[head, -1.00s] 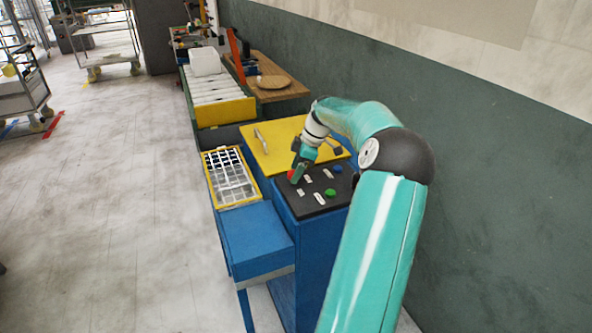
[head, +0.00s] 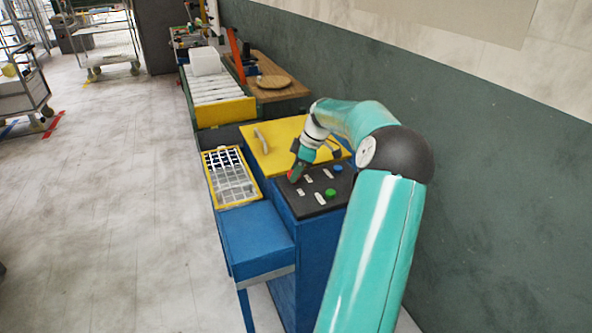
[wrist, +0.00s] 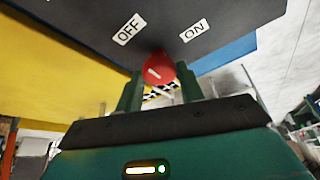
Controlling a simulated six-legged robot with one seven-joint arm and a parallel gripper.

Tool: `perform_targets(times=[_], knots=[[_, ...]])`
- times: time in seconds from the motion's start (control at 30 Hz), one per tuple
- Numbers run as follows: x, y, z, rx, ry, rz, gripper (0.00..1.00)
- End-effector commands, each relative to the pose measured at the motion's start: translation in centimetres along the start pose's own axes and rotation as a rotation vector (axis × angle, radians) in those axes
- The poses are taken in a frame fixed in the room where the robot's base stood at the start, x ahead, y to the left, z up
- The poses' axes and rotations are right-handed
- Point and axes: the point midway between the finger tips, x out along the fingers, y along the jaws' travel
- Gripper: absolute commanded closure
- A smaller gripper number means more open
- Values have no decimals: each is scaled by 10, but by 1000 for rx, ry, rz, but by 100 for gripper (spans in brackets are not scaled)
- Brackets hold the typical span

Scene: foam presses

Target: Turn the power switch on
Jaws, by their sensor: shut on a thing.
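The power switch is a red round knob (wrist: 155,73) with a white mark, on a dark panel with an OFF label (wrist: 129,29) and an ON label (wrist: 194,28). In the wrist view the knob sits between the two fingers of my gripper (wrist: 158,88), which is shut on it. The white mark is slanted. In the head view my gripper (head: 296,174) is at the left side of the black control panel (head: 312,206), with a bit of the red knob showing beside it.
The panel also bears a green button (head: 330,193), a blue button (head: 338,168) and white labels. A yellow lid with a handle (head: 275,150) and a yellow-framed grid tray (head: 231,178) adjoin it. The wall (head: 480,180) stands close on the right; floor is free on the left.

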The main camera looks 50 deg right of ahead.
Motion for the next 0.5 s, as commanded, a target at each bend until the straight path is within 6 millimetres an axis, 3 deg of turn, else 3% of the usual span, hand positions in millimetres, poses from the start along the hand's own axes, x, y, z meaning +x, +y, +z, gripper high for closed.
perform_targets(times=[0.5], knots=[[-1,-3,-2,381,-2,161,85]])
